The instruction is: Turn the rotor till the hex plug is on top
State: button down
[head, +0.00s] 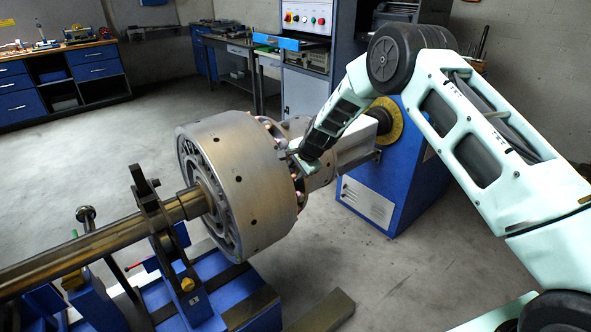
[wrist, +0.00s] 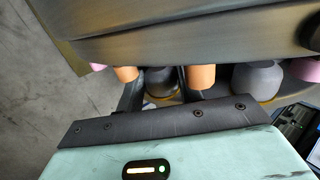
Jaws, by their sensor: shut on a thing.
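The rotor (head: 236,172) is a large grey metal drum on a horizontal shaft. Several small dark holes or plugs dot its rim, too small for me to tell which is the hex plug. My gripper (head: 299,164) is at the rotor's right side, beside a ring of small posts. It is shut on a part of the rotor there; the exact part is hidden. In the wrist view the rotor's metal edge (wrist: 190,38) fills the top, with orange posts (wrist: 201,78), pink posts and grey rounded knobs (wrist: 257,80) just beyond my gripper's dark pad.
The shaft (head: 95,246) runs left through a dark clamp stand (head: 160,222) on a blue base. A blue drive housing (head: 392,185) with a yellow ring stands to the right. A control cabinet and workbenches line the back. Open floor lies to the left.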

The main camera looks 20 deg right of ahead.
jog(key=shift+r, duration=0.2)
dwell(0.4)
jog(key=c, duration=0.9)
grip_release()
jog(key=shift+w+f, duration=0.1)
jog(key=shift+f, duration=0.05)
jog(key=shift+c, duration=0.2)
jog(key=b+v, duration=0.1)
jog(key=v, duration=1.6)
jog(key=shift+s+b, duration=0.2)
jog(key=shift+b, duration=0.2)
